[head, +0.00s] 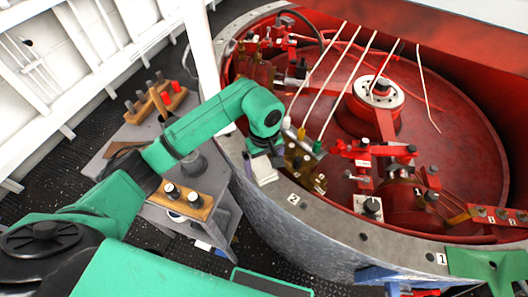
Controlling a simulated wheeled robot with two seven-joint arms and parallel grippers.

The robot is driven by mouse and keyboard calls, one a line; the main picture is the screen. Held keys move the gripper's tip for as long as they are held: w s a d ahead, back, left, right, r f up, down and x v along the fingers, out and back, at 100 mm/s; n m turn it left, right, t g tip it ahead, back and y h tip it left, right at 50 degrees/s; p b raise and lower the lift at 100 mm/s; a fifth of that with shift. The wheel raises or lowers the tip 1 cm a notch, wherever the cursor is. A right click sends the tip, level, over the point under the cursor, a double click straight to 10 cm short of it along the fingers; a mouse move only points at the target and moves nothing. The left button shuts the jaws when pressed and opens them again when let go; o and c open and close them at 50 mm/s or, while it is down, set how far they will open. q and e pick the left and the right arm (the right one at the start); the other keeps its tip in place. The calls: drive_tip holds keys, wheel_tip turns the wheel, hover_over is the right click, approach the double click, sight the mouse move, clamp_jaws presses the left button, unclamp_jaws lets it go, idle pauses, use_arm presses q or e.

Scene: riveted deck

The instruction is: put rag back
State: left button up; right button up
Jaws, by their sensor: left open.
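My left arm reaches from the left over the grey cart to the rim of the round red well. My left gripper (266,148) points down at the rim's left side and is open; its fingertips are small and partly hidden. A pale cream, cloth-like piece (264,168), which may be the rag, lies right under the gripper at the rim. I cannot tell whether the fingers touch it.
The grey cart (228,217) carries a wooden block with dark and red-topped pegs (157,101) and another wooden block with knobs (181,201). Brass fittings (298,158) stand just right of the gripper. Red machinery and pale rods fill the well (450,130).

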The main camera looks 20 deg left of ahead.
sight(264, 169)
use_arm(q)
wheel_tip(264, 169, up, 11)
drive_tip(key=b, duration=0.1)
drive_tip(key=shift+b, duration=0.4)
drive_tip(key=shift+f, duration=0.1)
